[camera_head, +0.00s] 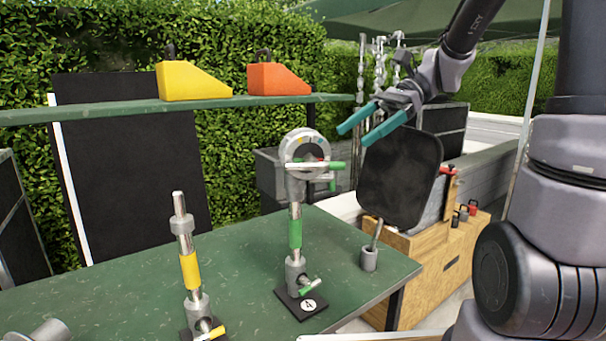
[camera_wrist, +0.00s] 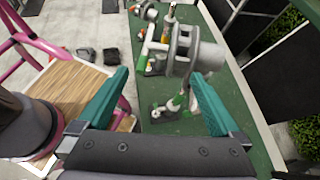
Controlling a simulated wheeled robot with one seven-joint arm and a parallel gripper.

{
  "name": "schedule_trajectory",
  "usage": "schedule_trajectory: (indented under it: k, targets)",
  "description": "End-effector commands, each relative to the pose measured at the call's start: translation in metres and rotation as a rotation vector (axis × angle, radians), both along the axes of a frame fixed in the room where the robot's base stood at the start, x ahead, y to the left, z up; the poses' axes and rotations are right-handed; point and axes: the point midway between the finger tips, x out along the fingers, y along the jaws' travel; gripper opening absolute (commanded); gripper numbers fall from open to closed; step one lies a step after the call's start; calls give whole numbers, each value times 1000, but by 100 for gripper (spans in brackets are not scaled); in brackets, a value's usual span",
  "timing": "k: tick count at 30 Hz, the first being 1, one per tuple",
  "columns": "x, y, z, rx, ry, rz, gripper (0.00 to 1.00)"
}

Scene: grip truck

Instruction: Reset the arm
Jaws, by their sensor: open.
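My gripper (camera_head: 362,127) has teal fingers and is open and empty. In the head view it is in the air at the upper right, above the table and in front of a black panel. In the wrist view my gripper (camera_wrist: 160,100) shows its two fingers spread wide. The stand with the green band (camera_head: 295,235) is upright on a black base marked 4, with a round grey clamp head (camera_head: 304,150) on top. In the wrist view the same stand's clamp head (camera_wrist: 185,45) appears beyond and between the fingers, apart from them.
A stand with a yellow band (camera_head: 190,268) is at the table's front left. The green table (camera_head: 240,250) has a small grey cup with a rod (camera_head: 369,258) at its right. A shelf (camera_head: 130,112) behind bears a yellow wedge (camera_head: 190,82) and an orange wedge (camera_head: 277,80). A wooden box (camera_head: 430,280) is at right.

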Motion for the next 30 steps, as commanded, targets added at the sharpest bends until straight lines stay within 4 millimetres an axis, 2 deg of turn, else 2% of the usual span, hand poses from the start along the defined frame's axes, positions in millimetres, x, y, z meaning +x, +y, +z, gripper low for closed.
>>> schedule_trajectory:
  k: [1, 6, 11, 15, 21, 30]
  targets:
    - [-15, -5, -2, -78, -114, 38, 100]
    - [-42, -37, -13, -343, -496, 171, 100]
    - [-53, -74, -8, -572, -849, 289, 100]
    - [-56, -99, 6, -729, -1097, 365, 100]
    - [-58, -116, 20, -846, -1275, 417, 100]
    - [-57, -117, 22, -859, -1294, 424, 100]
